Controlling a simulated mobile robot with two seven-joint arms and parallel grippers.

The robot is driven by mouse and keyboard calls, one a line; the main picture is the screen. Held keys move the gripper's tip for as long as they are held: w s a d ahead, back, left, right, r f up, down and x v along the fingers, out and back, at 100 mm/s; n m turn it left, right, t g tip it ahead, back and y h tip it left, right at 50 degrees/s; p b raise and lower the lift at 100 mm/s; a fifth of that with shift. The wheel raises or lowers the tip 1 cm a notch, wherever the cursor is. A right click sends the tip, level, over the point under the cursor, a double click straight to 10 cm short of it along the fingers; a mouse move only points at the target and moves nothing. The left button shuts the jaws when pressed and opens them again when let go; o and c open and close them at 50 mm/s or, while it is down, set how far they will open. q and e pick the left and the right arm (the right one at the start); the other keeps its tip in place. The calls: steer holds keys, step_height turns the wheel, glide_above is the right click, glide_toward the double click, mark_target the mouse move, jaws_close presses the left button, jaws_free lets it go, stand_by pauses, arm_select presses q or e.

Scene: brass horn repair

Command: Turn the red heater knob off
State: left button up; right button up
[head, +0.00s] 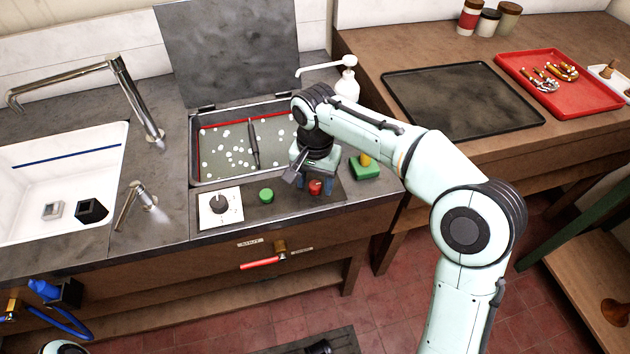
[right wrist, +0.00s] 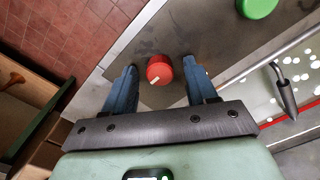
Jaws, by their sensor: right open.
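The red heater knob (head: 315,187) sits on the dark control panel at the front of the sunken tank. It also shows in the right wrist view (right wrist: 159,70), with a pale pointer mark on it. My right gripper (head: 316,184) is over the knob, pointing down. In the right wrist view its two blue fingers (right wrist: 158,82) are apart, one on each side of the knob, with gaps visible between. How far the fingertips are above the panel is hard to tell. My left gripper is not visible.
A green knob (head: 266,196) and a dial on a white plate (head: 220,207) are left of the red knob. The tank (head: 196,150) has an open lid (head: 228,50) and holds white balls. A green-and-yellow block (head: 364,168) lies close on the right. A red-handled valve (head: 262,263) is below.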

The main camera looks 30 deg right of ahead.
steer(key=c, duration=1.1)
steer(key=shift+o, duration=0.2)
steer(key=shift+n+p, duration=0.3)
steer(key=n+p, duration=0.2)
steer(key=shift+r+n, duration=0.1)
steer(key=shift+n, duration=0.3)
steer(key=n+p, duration=0.2)
steer(key=n, duration=0.2)
steer(key=shift+n, duration=0.3)
steer(key=n+p, duration=0.2)
steer(key=n, duration=0.3)
steer(key=shift+p, duration=0.4)
steer(key=shift+n+p, duration=0.8)
steer(key=shift+n, duration=1.6)
